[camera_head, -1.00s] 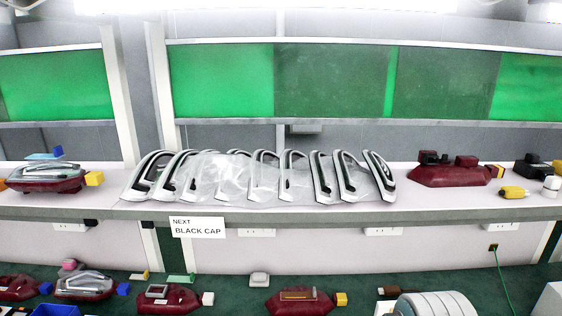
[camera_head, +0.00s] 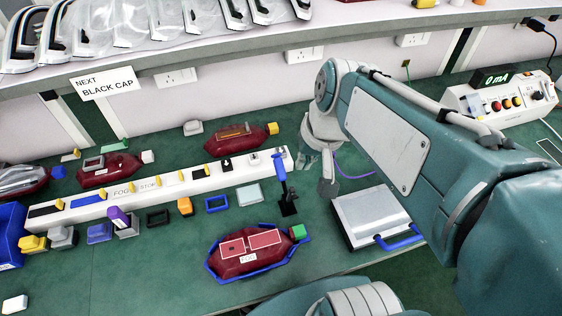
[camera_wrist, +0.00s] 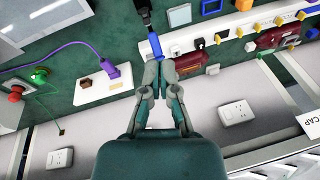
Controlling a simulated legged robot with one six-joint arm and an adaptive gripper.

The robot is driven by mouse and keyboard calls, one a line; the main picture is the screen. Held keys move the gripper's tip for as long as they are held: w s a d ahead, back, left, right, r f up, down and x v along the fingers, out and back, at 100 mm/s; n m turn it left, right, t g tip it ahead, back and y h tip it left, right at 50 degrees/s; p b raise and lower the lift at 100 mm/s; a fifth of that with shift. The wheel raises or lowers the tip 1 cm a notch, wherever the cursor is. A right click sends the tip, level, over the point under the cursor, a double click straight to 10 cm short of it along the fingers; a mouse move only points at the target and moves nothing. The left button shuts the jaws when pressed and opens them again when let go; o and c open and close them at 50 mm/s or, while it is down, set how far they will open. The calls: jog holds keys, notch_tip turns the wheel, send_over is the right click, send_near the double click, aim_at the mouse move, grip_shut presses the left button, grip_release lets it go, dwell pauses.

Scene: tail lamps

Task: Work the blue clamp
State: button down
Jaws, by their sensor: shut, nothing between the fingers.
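The blue clamp (camera_head: 281,172) has an upright blue handle on a black base, standing just off the right end of the long white strip. In the wrist view its blue handle (camera_wrist: 154,46) lies just beyond my fingertips, with its black part at the top edge. My gripper (camera_wrist: 159,68) is shut, its fingers close together and empty. The fingertips overlap the handle's near end there, and I cannot tell whether they touch it. In the head view my gripper (camera_head: 310,160) hangs down just right of the handle. A dark red lamp (camera_head: 232,266) sits in a blue cradle in front of the clamp.
The white strip (camera_head: 130,197) labelled FOG and STOP carries several small parts. A silver box with a blue handle (camera_head: 370,217) stands right of the clamp. A meter box (camera_head: 505,100) stands at the back right.

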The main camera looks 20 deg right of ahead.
jog(key=w+d+f+m+g+y, duration=0.3)
jog(key=w+d+f+m+y, duration=0.15)
jog(key=w+f+y, duration=0.4)
jog(key=m+t+y, duration=0.3)
jog(key=m+y, duration=0.1)
jog(key=m, duration=0.3)
send_near(283, 165)
notch_tip(283, 165, down, 3)
jog(key=w, duration=0.2)
jog(key=x, duration=0.9)
jog(key=shift+w+a+f, duration=0.15)
jog(key=shift+a+f, duration=0.05)
jog(key=shift+r+n+t, duration=0.3)
jog(key=shift+r+n, duration=0.1)
jog(key=shift+n, duration=0.05)
jog(key=s+r+n+t+y, duration=0.1)
jog(key=s+r+n+t, duration=0.1)
jog(key=s+r+n, duration=0.3)
jog(key=shift+s+n+t+y, duration=0.35)
jog(key=shift+s+n, duration=0.15)
jog(key=shift+n, duration=0.2)
jog(key=shift+s+r, duration=0.1)
jog(key=shift+r, duration=0.05)
